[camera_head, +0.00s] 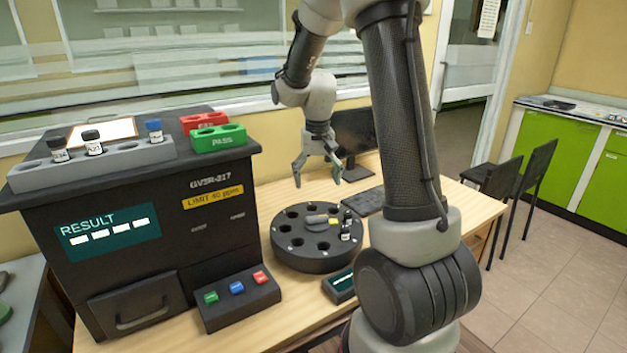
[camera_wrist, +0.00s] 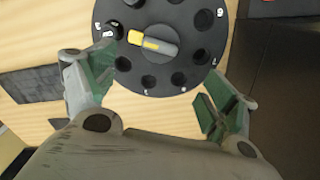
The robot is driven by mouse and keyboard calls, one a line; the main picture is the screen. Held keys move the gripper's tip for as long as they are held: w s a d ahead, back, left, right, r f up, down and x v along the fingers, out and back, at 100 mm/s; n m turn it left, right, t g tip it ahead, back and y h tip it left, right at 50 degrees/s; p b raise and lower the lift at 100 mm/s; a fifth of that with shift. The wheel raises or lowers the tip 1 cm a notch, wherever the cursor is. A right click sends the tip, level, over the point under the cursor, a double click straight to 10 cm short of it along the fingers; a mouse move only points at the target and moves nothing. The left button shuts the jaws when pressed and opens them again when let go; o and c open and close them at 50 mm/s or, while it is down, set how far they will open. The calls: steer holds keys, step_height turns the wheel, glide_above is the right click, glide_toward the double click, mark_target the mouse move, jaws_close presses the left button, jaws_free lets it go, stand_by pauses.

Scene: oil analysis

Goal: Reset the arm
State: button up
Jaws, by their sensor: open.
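My arm rises from the table's right part and bends over at the top of the head view. My gripper (camera_head: 318,178) hangs at its end, pointing down, above and behind the round black carousel (camera_head: 318,262). The gripper is open, and nothing shows between its fingers. In the wrist view the two green-padded fingers (camera_wrist: 152,100) are spread wide, with the carousel (camera_wrist: 150,80) beyond them. The carousel has a ring of numbered holes and a grey knob with a yellow tip (camera_wrist: 135,38). A vial (camera_head: 346,228) stands at its right side.
A black analyser (camera_head: 150,240) with a RESULT screen stands at left. On it are a grey rack (camera_head: 115,160) with several vials, a green PASS rack (camera_head: 218,137) and a red rack (camera_head: 200,121). A button box (camera_head: 236,297), monitor (camera_head: 357,130) and keyboard (camera_head: 362,200) are nearby.

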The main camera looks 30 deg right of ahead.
steer(key=s+a+r+n+t, duration=0.2)
steer(key=s+r, duration=0.5)
steer(key=s, duration=0.5)
steer(key=s+a+r+n+t, duration=0.2)
steer(key=s+r, duration=0.5)
steer(key=s, duration=0.5)
steer(key=shift+a, duration=0.45)
steer(key=shift+d+r, duration=0.1)
